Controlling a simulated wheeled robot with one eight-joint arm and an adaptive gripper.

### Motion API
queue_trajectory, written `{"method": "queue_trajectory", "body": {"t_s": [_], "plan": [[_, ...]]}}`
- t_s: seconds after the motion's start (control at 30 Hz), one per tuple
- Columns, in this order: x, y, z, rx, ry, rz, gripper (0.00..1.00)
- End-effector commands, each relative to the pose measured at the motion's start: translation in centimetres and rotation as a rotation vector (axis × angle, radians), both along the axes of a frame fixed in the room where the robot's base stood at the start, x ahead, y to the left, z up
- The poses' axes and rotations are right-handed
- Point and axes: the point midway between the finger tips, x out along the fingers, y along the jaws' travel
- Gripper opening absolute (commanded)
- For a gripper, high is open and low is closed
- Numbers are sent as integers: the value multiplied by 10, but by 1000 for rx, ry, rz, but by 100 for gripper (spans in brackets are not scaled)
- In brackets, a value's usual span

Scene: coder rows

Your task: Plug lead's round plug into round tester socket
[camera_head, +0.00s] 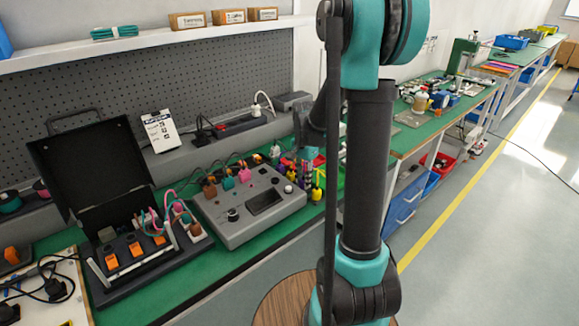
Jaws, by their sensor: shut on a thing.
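A grey tester box (225,232) stands on the green bench, left of my arm. It has a dark screen, a black knob and a pale round button on top. Brown (209,188), teal (227,180) and pink (244,173) plugs stand along its back edge with thin leads running behind. I cannot tell which socket is the round one. My gripper (302,166) is small and partly hidden beside my arm, beyond the tester's back right corner. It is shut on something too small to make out. I cannot pick out the lead's round plug.
An open black case (92,165) with orange parts and pink leads stands left of the tester. Yellow and black bottles (317,186) stand at its right. A power strip (238,126) lies on the grey ledge behind.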

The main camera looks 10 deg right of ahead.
Motion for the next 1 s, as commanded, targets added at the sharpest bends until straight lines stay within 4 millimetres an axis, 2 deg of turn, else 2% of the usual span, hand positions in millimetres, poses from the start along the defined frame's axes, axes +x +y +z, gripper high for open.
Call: {"method": "queue_trajectory", "body": {"t_s": [0.47, 1.0], "plan": [[0, 0, 3, 0, 0, 0, 0], [0, 0, 27, 0, 0, 0, 0]]}}
